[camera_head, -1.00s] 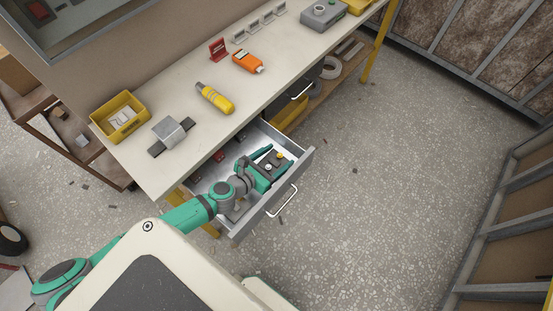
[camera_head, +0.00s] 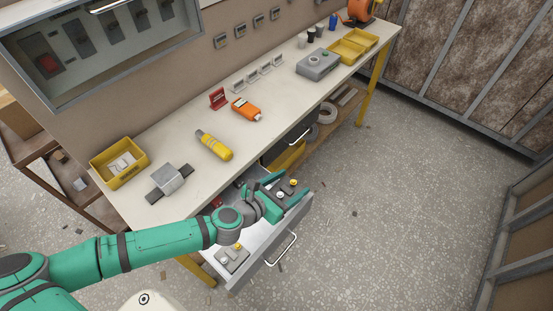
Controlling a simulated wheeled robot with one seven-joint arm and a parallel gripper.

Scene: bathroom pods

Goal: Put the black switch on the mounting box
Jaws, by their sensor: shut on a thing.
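My gripper (camera_head: 284,189) is at the open drawer (camera_head: 257,262) under the bench. Its green fingers lie on either side of a dark grey-black switch (camera_head: 287,190) with a yellow and a white knob, and are shut on it. Whether the switch clears the drawer floor is hard to tell. A similar dark plate with knobs (camera_head: 232,258) lies at the drawer's near end. On the bench top, a grey box with a round part on top (camera_head: 318,65) stands towards the far end. A silver-grey block on a dark strip (camera_head: 169,182) lies at the near end. I cannot tell which is the mounting box.
The bench top (camera_head: 150,215) also bears a yellow bin (camera_head: 118,165), a yellow-grey tool (camera_head: 214,145), an orange device (camera_head: 247,109), a red stand (camera_head: 218,98) and small grey holders (camera_head: 258,72). A glass-fronted cabinet (camera_head: 95,40) hangs above. Open floor lies right.

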